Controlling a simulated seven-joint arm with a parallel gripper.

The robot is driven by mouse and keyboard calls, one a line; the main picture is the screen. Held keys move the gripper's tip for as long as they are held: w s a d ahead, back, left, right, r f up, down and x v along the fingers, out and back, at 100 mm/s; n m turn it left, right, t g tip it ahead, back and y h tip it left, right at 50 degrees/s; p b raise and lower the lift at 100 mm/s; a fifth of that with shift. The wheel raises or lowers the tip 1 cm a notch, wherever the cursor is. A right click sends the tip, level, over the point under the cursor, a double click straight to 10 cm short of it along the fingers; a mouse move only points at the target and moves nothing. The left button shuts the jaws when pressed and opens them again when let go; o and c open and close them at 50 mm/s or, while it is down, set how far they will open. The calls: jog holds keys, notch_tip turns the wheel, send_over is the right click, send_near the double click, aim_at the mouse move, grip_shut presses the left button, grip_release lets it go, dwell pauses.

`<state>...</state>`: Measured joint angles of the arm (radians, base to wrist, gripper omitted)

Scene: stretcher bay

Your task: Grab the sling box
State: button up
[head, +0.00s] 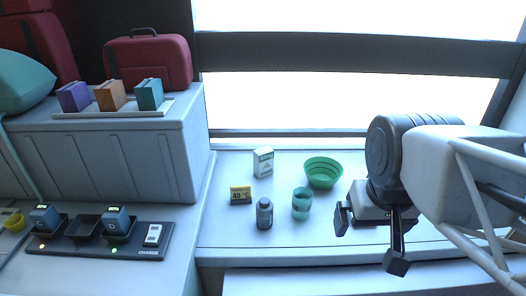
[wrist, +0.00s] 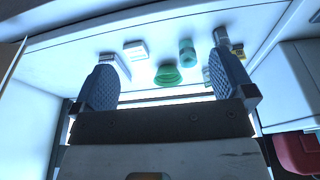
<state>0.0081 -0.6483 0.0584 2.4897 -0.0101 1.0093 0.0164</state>
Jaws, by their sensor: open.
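No label reads clearly enough to tell which box is the sling box. A small white carton with a green band (head: 263,162) stands upright on the counter in the head view. In the wrist view, a white box (wrist: 135,50) and another pale box (wrist: 122,66), partly behind the left finger, lie beyond my fingers; my arm seems to hide both in the head view. My gripper (head: 370,240) is open and empty, right of the green bowl and apart from everything. Its two fingers also show in the wrist view (wrist: 166,86).
A green bowl (head: 323,173), teal cup (head: 301,204), grey bottle (head: 264,214) and yellow 40 °C display (head: 240,195) stand on the counter (head: 225,240). A charger strip (head: 95,240) lies left, below a cabinet with colored boxes and a red case (head: 150,62). The counter's front is clear.

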jog(key=w+d+r+t+h, duration=0.1)
jog(key=w+r+t, duration=0.1)
jog(key=w, duration=0.7)
jog(key=w+d+r+t+h, duration=0.1)
jog(key=w+r+t, duration=0.15)
jog(key=w, duration=0.65)
jog(key=n+t+y, duration=0.4)
jog(key=n+y, duration=0.2)
jog(key=y, duration=0.3)
send_over(267, 157)
jog(key=s+d, duration=0.3)
jog(key=s, duration=0.1)
notch_tip(267, 157, down, 3)
jog(key=f, duration=2.1)
jog(key=shift+s+a+f, duration=0.15)
jog(key=shift+a+f, duration=0.05)
jog(key=shift+f, duration=0.1)
jog(key=shift+t+x, duration=0.25)
jog(key=shift+x, duration=1.05)
